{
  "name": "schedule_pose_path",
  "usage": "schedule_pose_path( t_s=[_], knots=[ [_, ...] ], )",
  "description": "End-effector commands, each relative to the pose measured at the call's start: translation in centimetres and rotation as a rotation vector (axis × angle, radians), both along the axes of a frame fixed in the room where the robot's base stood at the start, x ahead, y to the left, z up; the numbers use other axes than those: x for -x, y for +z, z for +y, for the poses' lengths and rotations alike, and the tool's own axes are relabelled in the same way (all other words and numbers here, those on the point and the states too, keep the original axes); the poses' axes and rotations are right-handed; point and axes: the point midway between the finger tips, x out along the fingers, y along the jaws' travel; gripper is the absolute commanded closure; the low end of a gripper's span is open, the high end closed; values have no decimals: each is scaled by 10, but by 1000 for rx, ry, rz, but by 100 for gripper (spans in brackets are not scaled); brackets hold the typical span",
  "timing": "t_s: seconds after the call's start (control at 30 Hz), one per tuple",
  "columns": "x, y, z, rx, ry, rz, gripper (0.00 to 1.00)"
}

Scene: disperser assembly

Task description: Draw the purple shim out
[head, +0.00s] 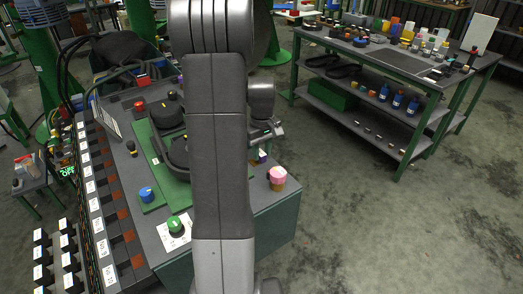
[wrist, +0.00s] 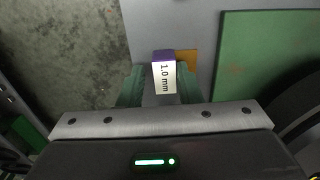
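The purple shim (wrist: 163,55) shows in the wrist view as a purple block with a white "1.0 mm" label on its near face. It stands beside a small orange-brown patch on the grey bench top. My gripper (wrist: 161,78) has its two green fingers on either side of the shim. A narrow gap shows at the left of the label, so the fingers look open around it; the right side is closer and contact there is unclear. In the head view my arm hides most of the gripper, and a small purple spot (head: 262,156) shows just right of the arm.
A green plate (wrist: 265,55) lies right of the shim in the wrist view. In the head view a pink-topped cylinder (head: 277,175) stands near the bench's right edge. Blue (head: 146,194) and green (head: 175,225) knobs stand left of my arm. Open floor lies right of the bench.

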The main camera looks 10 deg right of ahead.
Motion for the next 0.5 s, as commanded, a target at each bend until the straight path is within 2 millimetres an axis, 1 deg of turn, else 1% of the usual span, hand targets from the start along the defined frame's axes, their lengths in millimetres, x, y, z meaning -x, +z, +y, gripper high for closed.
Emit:
schedule_pose_path(
  t_s=[0.17,0.27,0.37,0.5],
  knots=[
    [0,2,0,0,0,0,69],
    [-1,11,0,0,0,-3,69],
    [0,28,0,1,0,-4,69],
    [-1,61,0,1,0,-7,69]
  ],
)
